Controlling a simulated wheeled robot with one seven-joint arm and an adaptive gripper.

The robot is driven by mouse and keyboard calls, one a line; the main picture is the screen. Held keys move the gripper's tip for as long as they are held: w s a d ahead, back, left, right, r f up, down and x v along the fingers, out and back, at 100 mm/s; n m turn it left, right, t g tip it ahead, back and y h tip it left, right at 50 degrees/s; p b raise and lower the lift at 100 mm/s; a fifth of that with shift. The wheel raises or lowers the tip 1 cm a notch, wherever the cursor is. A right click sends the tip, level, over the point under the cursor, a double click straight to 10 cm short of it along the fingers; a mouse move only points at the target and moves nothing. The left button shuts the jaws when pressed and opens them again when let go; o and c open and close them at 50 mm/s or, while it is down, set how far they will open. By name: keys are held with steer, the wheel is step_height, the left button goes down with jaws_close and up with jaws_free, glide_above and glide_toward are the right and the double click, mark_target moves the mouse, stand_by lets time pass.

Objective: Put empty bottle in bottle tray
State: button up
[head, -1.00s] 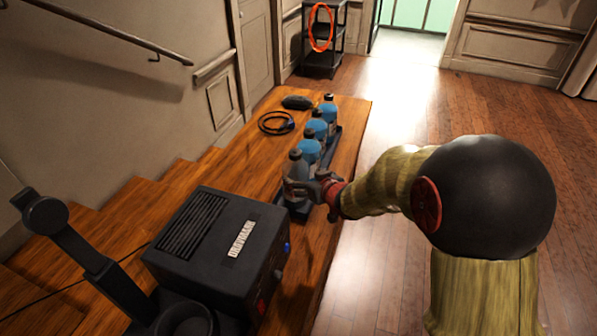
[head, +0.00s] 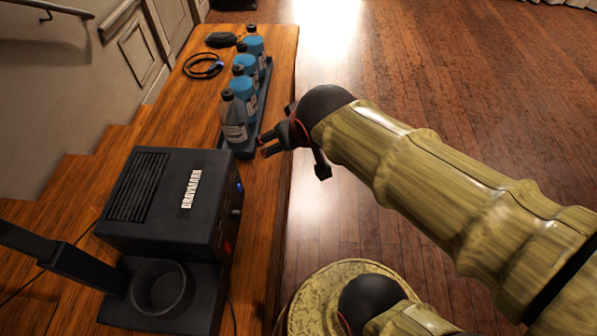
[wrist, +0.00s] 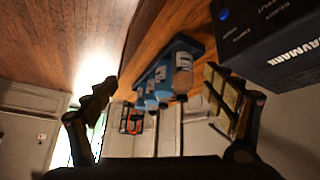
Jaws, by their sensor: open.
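The empty bottle (head: 234,120), clear with a grey cap and a pale label, stands upright in the near end of the dark bottle tray (head: 267,88). It is in a row with several blue-filled bottles (head: 246,85). My gripper (head: 263,146) is open and empty just right of the tray's near end, apart from the bottle. In the wrist view the scene is upside down; the empty bottle (wrist: 182,76) shows between the spread fingers (wrist: 160,85), some way beyond them.
A black machine (head: 170,200) with a round cup holder (head: 162,288) stands at the near end of the wooden table. The floor right of the table is open.

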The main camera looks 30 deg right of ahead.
steer(key=s+a+g+y, duration=0.1)
steer(key=s+a, duration=0.2)
steer(key=s, duration=0.7)
steer(key=shift+s+a+r+g, duration=0.25)
steer(key=shift+s+a+g, duration=0.15)
